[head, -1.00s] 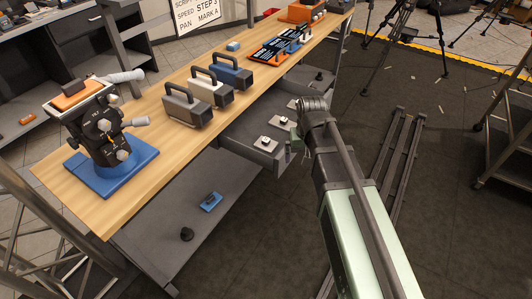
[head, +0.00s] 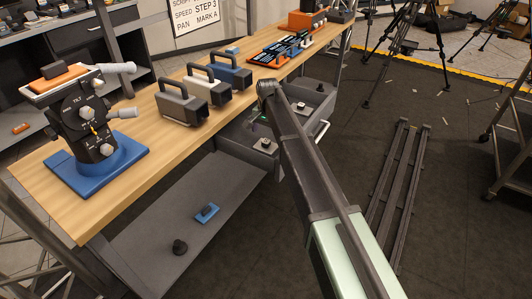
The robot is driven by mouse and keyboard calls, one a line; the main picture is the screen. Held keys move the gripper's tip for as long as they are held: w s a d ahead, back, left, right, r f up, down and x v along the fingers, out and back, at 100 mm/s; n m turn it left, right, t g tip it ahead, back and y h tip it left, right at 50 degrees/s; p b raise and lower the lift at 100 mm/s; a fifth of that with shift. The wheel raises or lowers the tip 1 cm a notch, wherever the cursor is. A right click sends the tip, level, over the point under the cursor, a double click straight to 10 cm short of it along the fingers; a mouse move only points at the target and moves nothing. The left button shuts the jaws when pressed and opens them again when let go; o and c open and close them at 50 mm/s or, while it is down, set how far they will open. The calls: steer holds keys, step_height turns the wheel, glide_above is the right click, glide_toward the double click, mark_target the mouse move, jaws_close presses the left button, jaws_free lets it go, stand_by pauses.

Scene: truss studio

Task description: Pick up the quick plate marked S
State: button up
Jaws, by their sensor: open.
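Light plates with dark tops lie in the open grey drawers under the bench: one plate (head: 265,145) in the nearer drawer, another (head: 300,106) farther back. A blue plate (head: 207,213) with a dark top lies on the lower shelf. No letter S is legible on any of them. My gripper (head: 261,118) hangs at the end of my arm over the nearer drawer (head: 257,160), just behind the nearer light plate in the picture. It is open; its fingers are small and partly hidden by the arm, and I cannot tell how close they are to any plate.
The wooden bench (head: 140,160) carries a tilt head on a blue base (head: 95,165), several handled blocks (head: 182,103) and an orange tray (head: 268,60). Rails (head: 400,180) lie on the open floor to the right.

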mark_target(268, 141)
step_height(268, 141, down, 5)
steer(key=b, duration=0.5)
steer(key=shift+s+f, duration=0.1)
steer(key=shift+f, duration=0.05)
steer(key=shift+r, duration=0.2)
steer(key=c, duration=0.7)
steer(key=shift+r, duration=0.1)
step_height(268, 141, up, 20)
steer(key=p, duration=2)
